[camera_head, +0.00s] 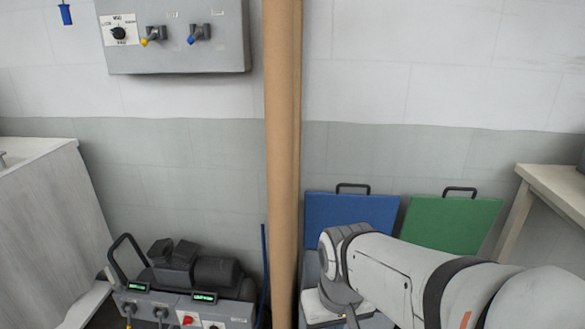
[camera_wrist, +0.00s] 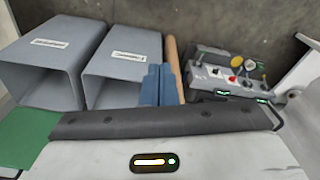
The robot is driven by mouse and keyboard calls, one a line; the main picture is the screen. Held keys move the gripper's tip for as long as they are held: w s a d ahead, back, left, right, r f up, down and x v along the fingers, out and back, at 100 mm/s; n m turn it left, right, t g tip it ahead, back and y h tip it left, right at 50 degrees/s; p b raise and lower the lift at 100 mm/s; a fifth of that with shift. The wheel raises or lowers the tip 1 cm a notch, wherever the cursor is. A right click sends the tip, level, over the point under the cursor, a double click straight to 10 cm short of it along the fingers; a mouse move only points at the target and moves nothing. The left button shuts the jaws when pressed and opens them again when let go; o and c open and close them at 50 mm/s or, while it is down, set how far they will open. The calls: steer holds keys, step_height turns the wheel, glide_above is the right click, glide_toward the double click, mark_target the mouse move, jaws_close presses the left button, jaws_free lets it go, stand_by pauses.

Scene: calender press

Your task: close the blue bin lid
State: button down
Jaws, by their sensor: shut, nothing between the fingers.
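The blue bin lid (camera_head: 350,212) stands open and upright against the wall in the head view, with a dark handle on its top edge. My arm crosses in front of its lower right part and hides most of the bin below. My gripper (camera_wrist: 158,86) shows in the wrist view as two blue fingers shut together and empty, in front of a grey bin (camera_wrist: 122,65). In the head view the fingers cannot be made out. I cannot tell whether they touch anything. The blue lid is not clearly seen in the wrist view.
A green lid (camera_head: 451,222) stands open to the right of the blue one. A tan vertical pole (camera_head: 282,150) stands just left of the blue lid. A machine with dark motors (camera_head: 190,285) is left of the pole. A wooden table (camera_head: 555,185) is at the right.

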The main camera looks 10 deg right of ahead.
steer(key=w+d+r+m+t+p, duration=0.15)
steer(key=w+d+r, duration=0.25)
steer(key=w, duration=0.6)
steer(key=w+d+r+t+h+p, duration=0.15)
steer(key=w+d+r, duration=0.3)
steer(key=w, duration=0.65)
steer(key=w+d+r+m+t+y+p, duration=0.1)
steer(key=w+d+r+p, duration=0.3)
steer(key=w, duration=0.6)
steer(key=w+d+t+h, duration=0.2)
steer(key=w+d, duration=0.9)
steer(key=d, duration=0.1)
steer(key=shift+m, duration=0.45)
steer(key=shift+w+d+f+b, duration=0.15)
steer(key=shift+w+f, duration=0.2)
steer(key=shift+f, duration=1.15)
steer(key=shift+w+f+b, duration=0.2)
steer(key=shift+w+f, duration=0.2)
steer(key=shift+f, duration=1.05)
steer(key=shift+w+d+f+b, duration=0.15)
steer(key=shift+w+f, duration=0.2)
steer(key=shift+f, duration=1.15)
